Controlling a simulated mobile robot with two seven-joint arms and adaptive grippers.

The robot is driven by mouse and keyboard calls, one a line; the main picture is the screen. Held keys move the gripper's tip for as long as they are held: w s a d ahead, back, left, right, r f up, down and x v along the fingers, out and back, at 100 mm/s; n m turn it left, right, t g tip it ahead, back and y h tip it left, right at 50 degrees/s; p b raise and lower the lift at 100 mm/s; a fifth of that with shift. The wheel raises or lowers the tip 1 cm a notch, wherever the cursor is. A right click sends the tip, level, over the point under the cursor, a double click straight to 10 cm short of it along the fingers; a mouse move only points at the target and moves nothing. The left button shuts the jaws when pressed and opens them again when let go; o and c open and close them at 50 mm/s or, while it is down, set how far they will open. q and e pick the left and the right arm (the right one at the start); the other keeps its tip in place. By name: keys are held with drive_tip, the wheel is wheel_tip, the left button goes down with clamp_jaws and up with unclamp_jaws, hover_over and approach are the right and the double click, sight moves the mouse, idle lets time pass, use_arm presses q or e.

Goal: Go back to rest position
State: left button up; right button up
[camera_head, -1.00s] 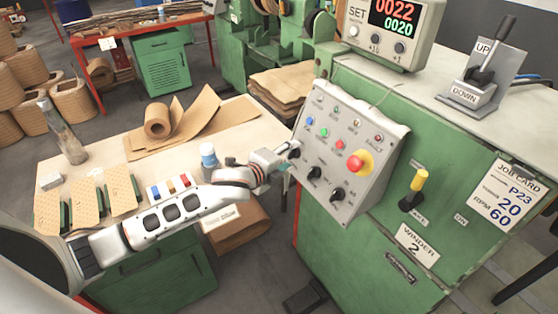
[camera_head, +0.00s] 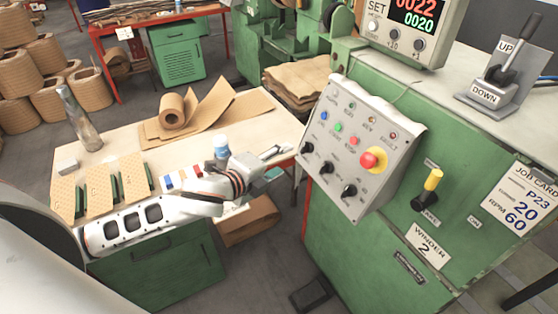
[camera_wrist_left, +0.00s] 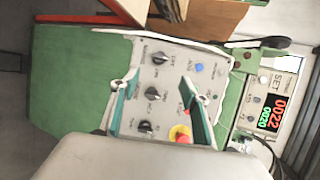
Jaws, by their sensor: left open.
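My left arm reaches in from the left over the bench in the head view. Its left gripper (camera_head: 278,153) is open and empty, left of the control panel (camera_head: 361,150) and apart from it, near the bench's right edge. In the left wrist view the two fingers of the left gripper (camera_wrist_left: 160,92) stand apart with nothing between them. The control panel (camera_wrist_left: 173,73) shows behind them, with black knobs, coloured buttons and a red and yellow stop button. My right gripper is not in view.
The green winder (camera_head: 345,245) with a yellow-handled lever (camera_head: 428,188) fills the right. The floor between bench and winder is partly clear.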

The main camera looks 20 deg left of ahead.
use_arm(q)
drive_tip(key=s+d+f+n+g, duration=0.1)
drive_tip(key=s+f+n, duration=0.25)
drive_tip(key=f, duration=0.35)
drive_tip(key=s+d+f+n, duration=0.1)
drive_tip(key=s+f+n, duration=0.2)
drive_tip(key=f+n, duration=0.3)
drive_tip(key=s+a+f+n+g+y, duration=0.1)
drive_tip(key=s+a+f+n+g, duration=0.1)
drive_tip(key=s+f+n, duration=0.7)
drive_tip(key=s+f, duration=0.6)
drive_tip(key=f, duration=0.1)
drive_tip(key=shift+a+f, duration=0.3)
drive_tip(key=shift+f, duration=0.05)
